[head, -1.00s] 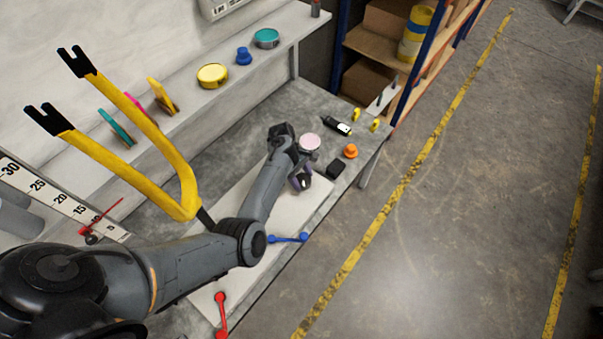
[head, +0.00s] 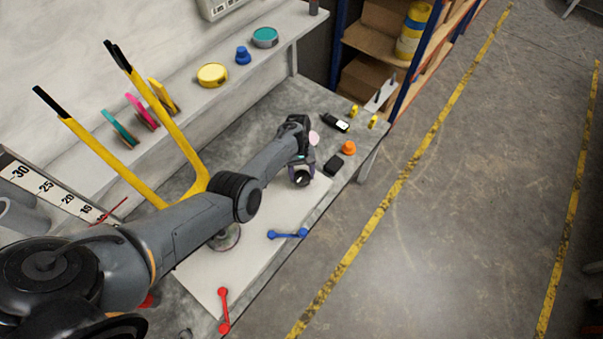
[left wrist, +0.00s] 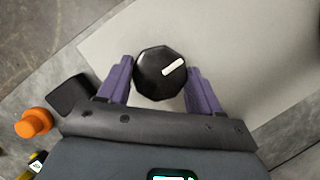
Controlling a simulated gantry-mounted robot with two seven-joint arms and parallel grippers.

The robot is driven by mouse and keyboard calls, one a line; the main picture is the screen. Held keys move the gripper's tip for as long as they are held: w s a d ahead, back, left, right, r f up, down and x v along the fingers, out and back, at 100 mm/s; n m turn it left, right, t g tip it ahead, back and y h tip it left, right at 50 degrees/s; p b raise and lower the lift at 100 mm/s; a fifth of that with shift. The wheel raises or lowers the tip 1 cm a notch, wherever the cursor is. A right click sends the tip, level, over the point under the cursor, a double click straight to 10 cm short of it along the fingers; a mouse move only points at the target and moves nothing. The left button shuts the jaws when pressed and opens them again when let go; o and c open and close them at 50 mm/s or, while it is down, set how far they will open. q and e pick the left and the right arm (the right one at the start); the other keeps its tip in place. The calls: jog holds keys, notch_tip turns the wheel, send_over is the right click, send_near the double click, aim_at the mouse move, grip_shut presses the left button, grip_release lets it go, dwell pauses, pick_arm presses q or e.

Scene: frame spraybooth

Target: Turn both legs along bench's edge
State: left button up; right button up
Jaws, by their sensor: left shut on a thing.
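In the head view, a yellow two-legged fork has its left leg (head: 98,145) and right leg (head: 160,95) pointing to the upper left, with black tips seen nearly edge-on. The legs join low down behind my left arm, which hides the fork's mount. The bench's front edge (head: 268,285) runs from lower left to upper right. My left gripper (left wrist: 160,82) has purple fingers on either side of a black faceted knob (left wrist: 153,66) with a white bar mark, and is shut on it. The knob also shows in the head view (head: 302,178). My right gripper is in neither view.
A pale board (head: 200,275) covers part of the bench, with a red part (head: 223,310) and a blue part (head: 288,234) near its front. A black block (head: 333,164) and orange knob (head: 348,147) stand farther right. Tins and discs line the shelf (head: 290,35) behind.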

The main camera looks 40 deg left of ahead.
pick_arm(q)
jog(key=shift+m, duration=0.3)
jog(key=o, duration=1)
jog(key=shift+o, duration=0.2)
jog(key=p+v, duration=0.3)
jog(key=v, duration=0.7)
jog(key=shift+w+r, duration=0.2)
jog(key=shift+r, duration=0.2)
